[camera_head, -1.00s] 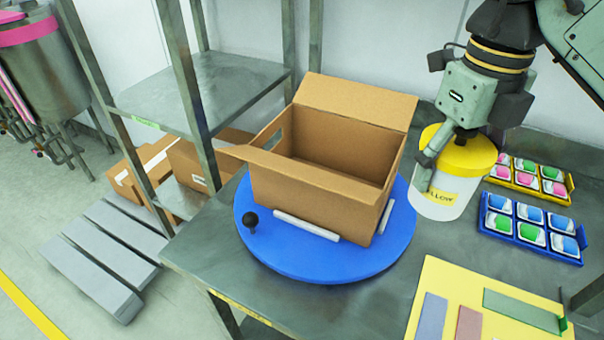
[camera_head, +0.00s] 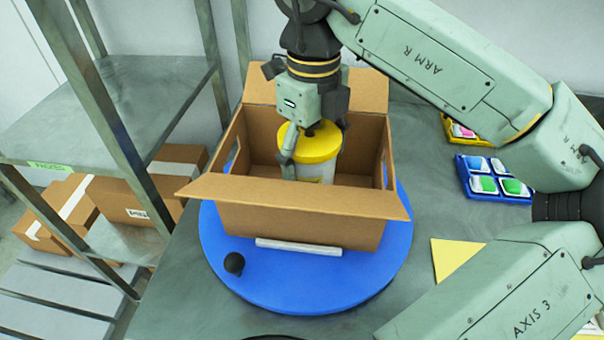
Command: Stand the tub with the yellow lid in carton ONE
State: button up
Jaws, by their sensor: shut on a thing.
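The white tub (camera_head: 325,170) with the yellow lid (camera_head: 320,142) is inside the open cardboard carton (camera_head: 300,220), upright. The carton's front wall hides the lower part of the tub, so I cannot tell whether it touches the carton's floor. My gripper (camera_head: 308,150) reaches down into the carton from above and is shut on the tub. The carton stands on a round blue turntable (camera_head: 375,275), its flaps open outward. No number shows on the carton.
A black knob (camera_head: 234,263) sticks up at the turntable's front left. A metal shelf rack (camera_head: 150,95) with closed cardboard boxes (camera_head: 125,200) stands on the left. A yellow board (camera_head: 452,258) is mostly covered.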

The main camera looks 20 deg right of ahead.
jog(key=shift+w+a+f, duration=0.1)
jog(key=shift+a+f, duration=0.1)
jog(key=shift+f, duration=2.5)
jog(key=o, duration=1.3)
jog(key=shift+c, duration=0.2)
notch_tip(320, 180, up, 12)
jog(key=shift+r+b, duration=0.2)
jog(key=shift+b, duration=0.45)
